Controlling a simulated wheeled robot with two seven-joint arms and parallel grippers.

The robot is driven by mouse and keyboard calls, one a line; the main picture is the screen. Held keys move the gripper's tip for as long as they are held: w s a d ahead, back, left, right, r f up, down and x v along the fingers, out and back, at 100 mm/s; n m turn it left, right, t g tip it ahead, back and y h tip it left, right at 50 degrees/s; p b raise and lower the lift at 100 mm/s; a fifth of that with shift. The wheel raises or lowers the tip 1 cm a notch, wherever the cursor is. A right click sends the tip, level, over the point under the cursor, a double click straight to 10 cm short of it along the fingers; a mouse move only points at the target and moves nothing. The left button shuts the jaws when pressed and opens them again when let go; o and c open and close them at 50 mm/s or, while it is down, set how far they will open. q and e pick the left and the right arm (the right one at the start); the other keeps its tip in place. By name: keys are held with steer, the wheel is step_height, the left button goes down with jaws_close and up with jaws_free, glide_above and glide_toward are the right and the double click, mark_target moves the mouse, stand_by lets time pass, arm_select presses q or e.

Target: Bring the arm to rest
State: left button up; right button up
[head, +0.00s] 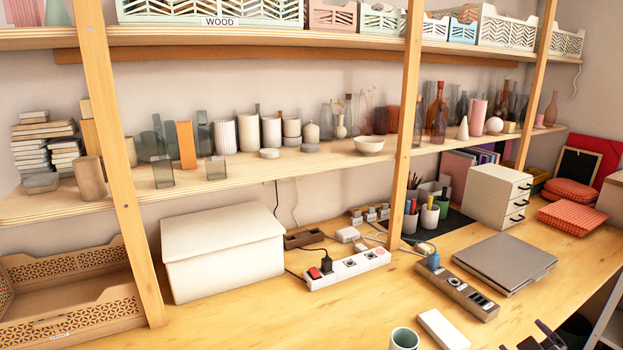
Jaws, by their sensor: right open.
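My right gripper (540,334) shows at the bottom right edge of the head view. Only its dark fingertips are in the picture, apart from each other, and I see nothing between them. It is over the front of the wooden desk (370,310), to the right of a white flat box (443,329). The rest of the right arm is mostly cut off by the frame. My left gripper is not in view.
A power strip (347,268), a grey socket block (462,291), a closed laptop (504,262) and a white lidded box (222,252) sit on the desk. Wooden posts (404,130) rise in front of the shelves.

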steer(key=s+a+f+m+g+y, duration=0.1)
steer(key=s+a+f+g, duration=0.35)
steer(key=s+f, duration=0.65)
steer(key=s+a+f+m+g+y, duration=0.1)
steer(key=s+a+f+g, duration=0.4)
steer(key=f, duration=1.1)
steer(key=s+a+f+g, duration=0.1)
steer(key=s+a, duration=0.3)
steer(key=s, duration=0.4)
steer(key=s+a+f+g+y, duration=0.1)
steer(key=s+a+f, duration=0.3)
steer(key=s, duration=0.5)
steer(key=s+a+f+m+g+y, duration=0.1)
steer(key=s+a+f+g, duration=0.1)
steer(key=s+a, duration=0.4)
steer(key=s+f, duration=0.1)
steer(key=s, duration=0.2)
steer(key=shift+a+f, duration=0.2)
